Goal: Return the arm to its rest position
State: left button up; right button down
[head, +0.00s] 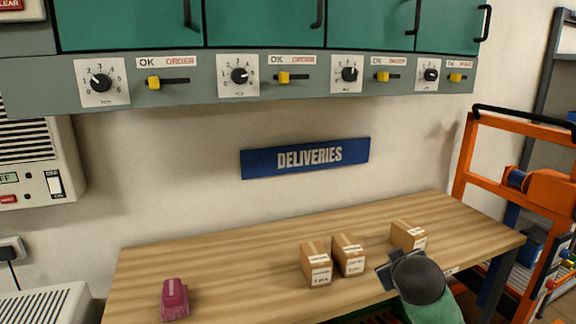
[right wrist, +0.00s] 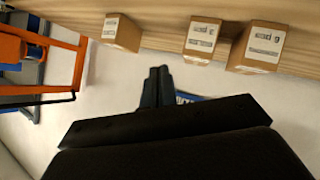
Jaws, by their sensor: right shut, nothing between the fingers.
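My right gripper (head: 386,275) is at the front edge of the wooden table in the head view, close to the right-hand cardboard box. In the right wrist view its fingers (right wrist: 156,85) are together with nothing between them. The dark wrist body fills the lower part of that view. My green and dark right arm comes in from the bottom right of the head view and hides part of the table edge. My left gripper is in neither view.
The wooden table (head: 220,268) carries three cardboard boxes (head: 316,264) (head: 348,255) (head: 407,236) and a magenta object (head: 174,299). A blue DELIVERIES sign (head: 305,157) is on the wall. Green cabinets (head: 262,24) hang above. An orange frame (head: 520,130) stands at the right.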

jog(key=s+a+f+g+y, duration=0.1)
jog(key=s+a+f+g, duration=0.3)
jog(key=s+f, duration=1.2)
jog(key=s+a+f+m+g+y+p, duration=0.1)
jog(key=s+a+f+g, duration=0.4)
jog(key=s+f, duration=1.2)
jog(key=s+a+y, duration=0.1)
jog(key=s+a, duration=0.2)
jog(key=s, duration=0.1)
jog(key=shift+s+f+y, duration=0.25)
jog(key=shift+f+y, duration=0.05)
